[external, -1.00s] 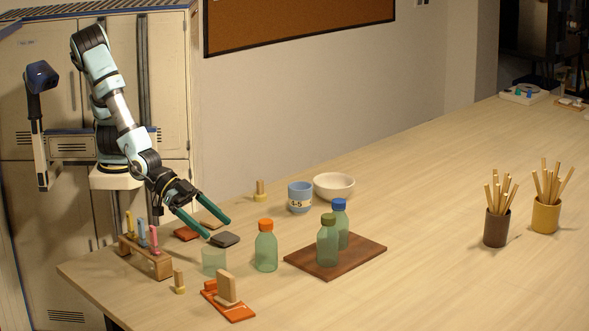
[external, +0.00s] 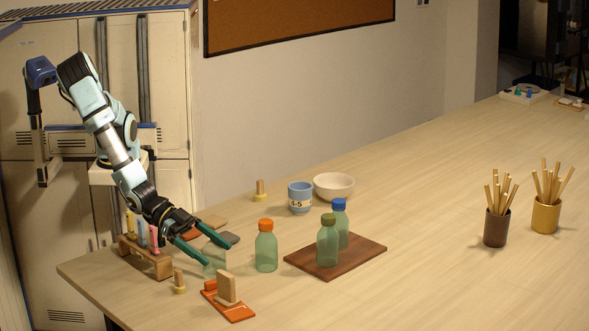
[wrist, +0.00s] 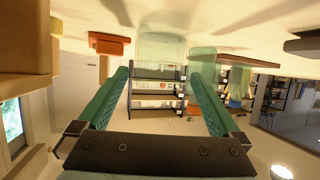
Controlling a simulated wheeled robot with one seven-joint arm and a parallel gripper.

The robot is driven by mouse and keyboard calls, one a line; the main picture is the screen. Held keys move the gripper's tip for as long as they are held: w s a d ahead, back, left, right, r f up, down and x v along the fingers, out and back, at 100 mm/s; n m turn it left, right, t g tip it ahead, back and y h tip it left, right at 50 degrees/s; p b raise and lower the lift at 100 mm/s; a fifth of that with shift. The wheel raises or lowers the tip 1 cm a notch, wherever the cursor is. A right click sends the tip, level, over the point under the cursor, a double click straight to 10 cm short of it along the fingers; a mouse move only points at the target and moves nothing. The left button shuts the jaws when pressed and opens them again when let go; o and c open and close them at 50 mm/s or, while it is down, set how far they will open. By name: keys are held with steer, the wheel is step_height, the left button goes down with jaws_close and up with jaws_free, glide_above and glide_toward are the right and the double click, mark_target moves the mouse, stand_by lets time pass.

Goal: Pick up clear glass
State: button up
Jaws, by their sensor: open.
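The clear glass (external: 216,265), a short greenish tumbler, stands upright on the table near its left end, partly covered by my fingers in the external view. My gripper (external: 217,254) is open, its two long green fingers reaching down at the glass. In the wrist view, which appears upside down, the glass (wrist: 162,46) shows at top centre, ahead of and between the fingertips (wrist: 160,74). Whether the fingers touch the glass I cannot tell.
A green bottle with an orange cap (external: 266,248) stands close right of the glass. Two more bottles stand on a dark board (external: 308,264). A wooden rack (external: 150,262) is at left, an orange tray with a wooden block (external: 239,312) in front. The table's right side is mostly free.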

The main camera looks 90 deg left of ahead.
mark_target(223, 260)
steer(key=shift+p+x, duration=0.75)
steer(key=shift+x, duration=1.4)
steer(key=shift+s+f, duration=0.1)
steer(key=shift+f, duration=0.05)
